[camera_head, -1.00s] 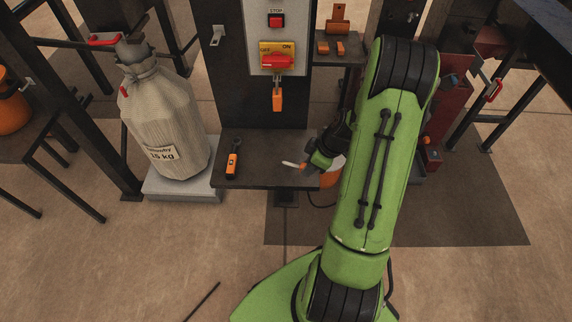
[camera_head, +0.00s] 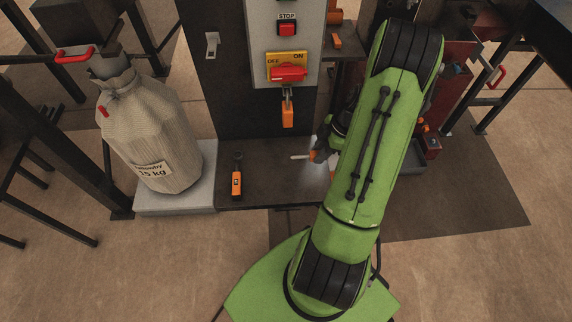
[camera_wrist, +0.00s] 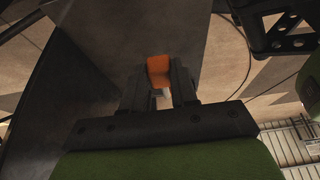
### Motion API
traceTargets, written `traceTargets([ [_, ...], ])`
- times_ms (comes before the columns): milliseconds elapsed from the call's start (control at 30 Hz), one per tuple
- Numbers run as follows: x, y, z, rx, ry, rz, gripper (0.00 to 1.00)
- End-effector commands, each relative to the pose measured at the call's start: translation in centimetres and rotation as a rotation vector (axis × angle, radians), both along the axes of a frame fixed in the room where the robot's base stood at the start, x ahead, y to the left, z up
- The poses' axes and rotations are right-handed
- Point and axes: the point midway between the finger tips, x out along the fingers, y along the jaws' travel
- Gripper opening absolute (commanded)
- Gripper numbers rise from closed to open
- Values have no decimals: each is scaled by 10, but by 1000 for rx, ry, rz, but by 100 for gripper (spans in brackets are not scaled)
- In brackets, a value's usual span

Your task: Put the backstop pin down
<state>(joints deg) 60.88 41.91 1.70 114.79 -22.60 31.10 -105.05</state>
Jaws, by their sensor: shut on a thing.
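The backstop pin shows a pale shaft (camera_head: 301,157) pointing left in the head view, just above or on the dark shelf; I cannot tell whether it touches. My gripper (camera_head: 318,155) is shut on its orange end, partly hidden by my green arm. In the wrist view the orange end (camera_wrist: 158,70) sits between the two dark fingers of my gripper (camera_wrist: 160,85). The dark shelf (camera_head: 265,188) lies below the switch panel.
An orange and black tool (camera_head: 236,184) lies at the shelf's left. An orange padlock (camera_head: 288,112) hangs below the red switch (camera_head: 288,73). A tied sack (camera_head: 150,130) stands on a grey block (camera_head: 185,200) left of the shelf. The shelf's middle is clear.

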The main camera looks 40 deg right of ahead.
Motion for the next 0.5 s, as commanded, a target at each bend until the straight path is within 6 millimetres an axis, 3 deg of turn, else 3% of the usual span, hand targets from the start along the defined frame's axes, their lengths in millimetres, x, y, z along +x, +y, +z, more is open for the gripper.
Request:
traceTargets([
  [200, -1, 0, -50, 5, 3, -2, 0],
  [500, -1, 0, -96, 2, 2, -2, 0],
])
